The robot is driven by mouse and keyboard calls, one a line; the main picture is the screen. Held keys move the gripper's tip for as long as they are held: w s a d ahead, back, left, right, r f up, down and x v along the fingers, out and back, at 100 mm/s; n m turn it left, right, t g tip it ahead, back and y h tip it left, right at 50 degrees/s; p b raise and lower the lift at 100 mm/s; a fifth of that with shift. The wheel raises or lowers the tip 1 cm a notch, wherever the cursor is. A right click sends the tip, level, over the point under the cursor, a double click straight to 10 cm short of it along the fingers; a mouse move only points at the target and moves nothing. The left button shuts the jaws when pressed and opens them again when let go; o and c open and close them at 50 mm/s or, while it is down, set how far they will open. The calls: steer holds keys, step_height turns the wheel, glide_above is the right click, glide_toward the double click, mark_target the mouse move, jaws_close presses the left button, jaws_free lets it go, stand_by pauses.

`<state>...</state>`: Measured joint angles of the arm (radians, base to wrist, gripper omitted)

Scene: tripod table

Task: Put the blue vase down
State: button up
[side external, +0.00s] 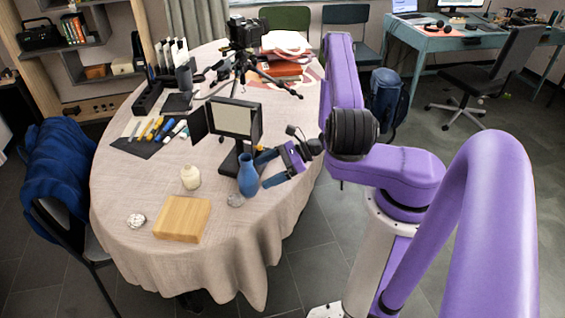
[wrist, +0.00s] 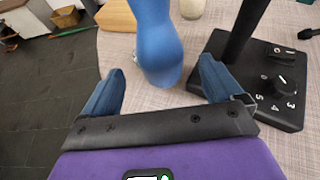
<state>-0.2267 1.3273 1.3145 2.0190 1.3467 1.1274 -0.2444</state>
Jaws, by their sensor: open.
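The blue vase (side external: 248,176) stands upright on the cloth-covered table (side external: 120,200), near its right edge, in front of a small lit panel on a stand. In the wrist view the vase (wrist: 158,45) rises just beyond my fingers, its base on the cloth. My gripper (side external: 264,169) reaches in from the right in the side view, low beside the vase. In the wrist view my gripper (wrist: 158,85) is open, with one blue finger to each side and a clear gap between them. The vase's top is cut off in the wrist view.
The lit panel (side external: 234,119) stands behind the vase; its black base with a dial (wrist: 262,85) is close to my right finger. A tripod (side external: 250,70) stands farther back.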

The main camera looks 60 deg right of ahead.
steer(key=v, duration=0.5)
steer(key=shift+s+d+r, duration=0.1)
steer(key=shift+d, duration=0.05)
steer(key=shift+s+d+r, duration=0.15)
steer(key=shift+s+d, duration=0.1)
steer(key=c, duration=0.4)
